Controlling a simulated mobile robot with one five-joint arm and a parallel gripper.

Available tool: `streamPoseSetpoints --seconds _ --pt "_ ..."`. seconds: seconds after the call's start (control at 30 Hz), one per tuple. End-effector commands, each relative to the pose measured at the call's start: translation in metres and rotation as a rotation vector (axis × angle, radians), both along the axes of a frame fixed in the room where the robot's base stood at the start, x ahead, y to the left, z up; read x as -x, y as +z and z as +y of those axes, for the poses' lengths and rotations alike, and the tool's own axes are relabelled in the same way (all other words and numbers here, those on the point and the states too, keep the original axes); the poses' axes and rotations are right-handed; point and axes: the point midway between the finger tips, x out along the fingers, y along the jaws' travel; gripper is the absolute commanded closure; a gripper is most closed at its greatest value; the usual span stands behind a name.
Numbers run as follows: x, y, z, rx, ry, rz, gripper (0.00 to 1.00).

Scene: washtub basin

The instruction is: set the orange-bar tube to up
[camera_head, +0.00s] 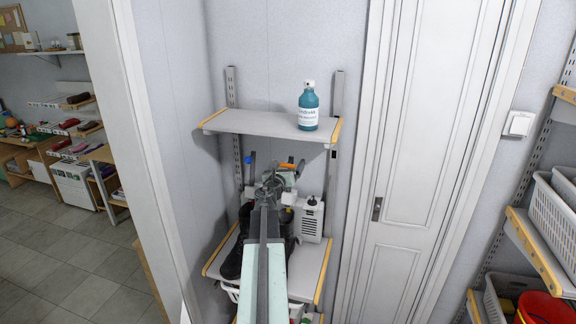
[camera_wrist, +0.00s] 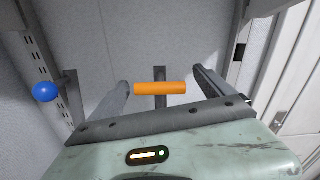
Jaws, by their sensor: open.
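The orange bar (camera_wrist: 160,88) lies level across the wrist view, in front of a short grey tube (camera_wrist: 160,73) on the grey wall. In the head view the orange bar (camera_head: 287,166) shows just below the upper shelf, partly hidden by my arm. My gripper (camera_wrist: 161,78) is open, with one finger on each side of the bar in the wrist view. Small gaps show between the bar's ends and the fingers, and I cannot tell how deep the bar sits between them. In the head view my gripper (camera_head: 276,178) is in front of the wall beneath the shelf.
A blue ball (camera_wrist: 45,92) is on the left, by a slotted rail; the blue ball (camera_head: 247,160) also shows in the head view. A shelf (camera_head: 262,123) with a teal bottle (camera_head: 308,109) is above my gripper. A white device (camera_head: 312,220) and dark boots (camera_head: 238,243) stand below.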

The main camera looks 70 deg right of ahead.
Motion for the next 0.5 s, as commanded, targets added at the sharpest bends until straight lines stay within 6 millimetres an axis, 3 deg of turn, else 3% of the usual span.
streamPoseSetpoints --seconds 0.3,0.5 --pt "0.004 0.000 0.061 0.000 0.002 0.000 0.08" --pt "0.004 0.000 0.073 0.000 0.001 -0.001 0.08"
